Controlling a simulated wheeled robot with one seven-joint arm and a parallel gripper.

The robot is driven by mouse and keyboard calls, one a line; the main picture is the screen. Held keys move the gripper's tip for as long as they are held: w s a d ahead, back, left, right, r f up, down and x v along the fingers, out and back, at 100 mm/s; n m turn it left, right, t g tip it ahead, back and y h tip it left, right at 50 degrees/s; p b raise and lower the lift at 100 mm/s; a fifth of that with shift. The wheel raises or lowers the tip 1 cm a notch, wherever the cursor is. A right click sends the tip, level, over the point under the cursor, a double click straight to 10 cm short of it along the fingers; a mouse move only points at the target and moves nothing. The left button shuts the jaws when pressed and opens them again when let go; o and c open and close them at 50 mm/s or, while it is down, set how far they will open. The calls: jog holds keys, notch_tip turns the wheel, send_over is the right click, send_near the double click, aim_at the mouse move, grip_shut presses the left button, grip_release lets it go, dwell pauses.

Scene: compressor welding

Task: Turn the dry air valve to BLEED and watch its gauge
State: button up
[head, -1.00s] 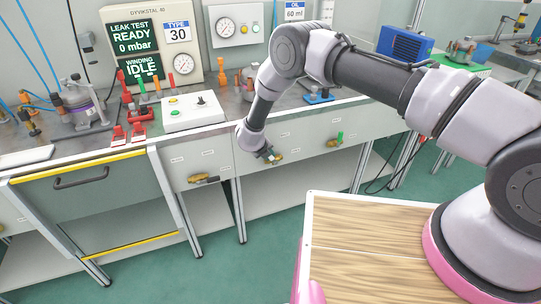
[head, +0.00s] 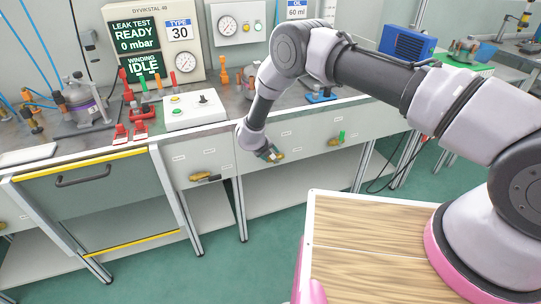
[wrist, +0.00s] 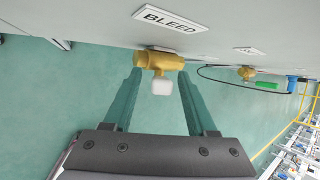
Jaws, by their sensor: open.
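A brass valve (wrist: 160,62) with a pale, blocky handle end (wrist: 162,87) sits on the front panel beside a BLEED label (wrist: 170,19) in the wrist view. My gripper (wrist: 160,76) is open, with one teal finger on each side of the valve and gaps between them and the handle. In the head view my gripper (head: 270,154) is at the bench front, and a bit of the brass valve (head: 280,157) shows beside it. A round gauge (head: 226,25) is on the white wall panel above; its reading is too small to tell. I cannot tell whether it belongs to this valve.
Another brass valve (head: 205,177) is to the left, and a green-handled valve (head: 337,139) is to the right on the same front. The tester (head: 152,45) reads LEAK TEST READY, 0 mbar, WINDING IDLE. A wood-topped surface (head: 365,250) is in front; green floor lies between.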

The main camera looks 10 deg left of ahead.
jog(key=v, duration=1)
jog(key=shift+s, duration=0.15)
jog(key=shift+r, duration=0.1)
